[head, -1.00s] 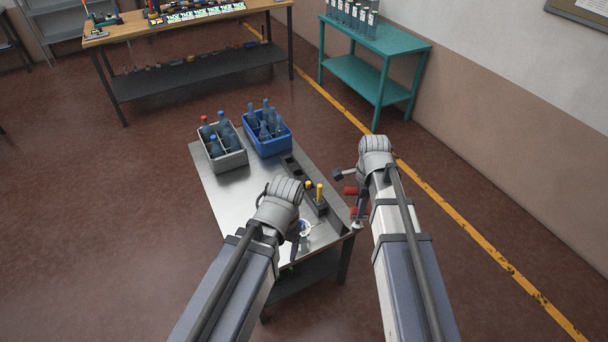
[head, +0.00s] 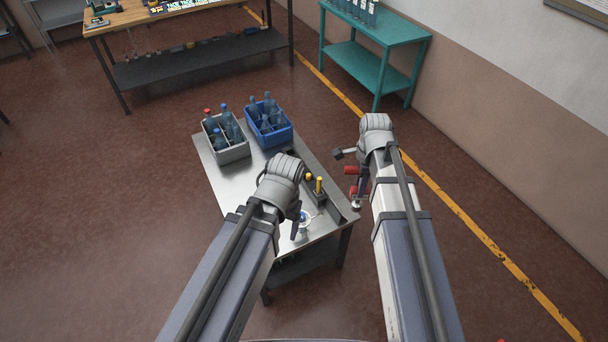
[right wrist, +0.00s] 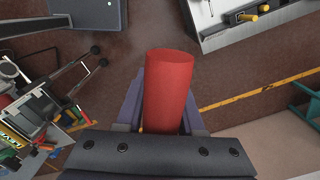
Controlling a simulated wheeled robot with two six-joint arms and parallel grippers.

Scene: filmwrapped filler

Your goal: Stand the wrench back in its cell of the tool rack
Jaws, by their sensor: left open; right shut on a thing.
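My right gripper (head: 357,187) is shut on the wrench, whose red handle (right wrist: 168,90) fills the middle of the right wrist view. In the head view, the wrench (head: 350,170) is beyond the table's right edge, with a pale metal end below the red. The dark tool rack (head: 318,200) stands along the table's right side with yellow-handled tools in it; my left arm hides part of it. The rack also shows at the top right of the right wrist view (right wrist: 229,17). My left gripper (head: 297,222) is open over the table's near part.
The metal table (head: 217,165) bears a grey crate (head: 233,153) and a blue crate (head: 272,138), both with bottles. A small white and blue thing (head: 302,229) is by my left gripper. A teal table (head: 395,40) and a wooden workbench (head: 125,20) stand behind.

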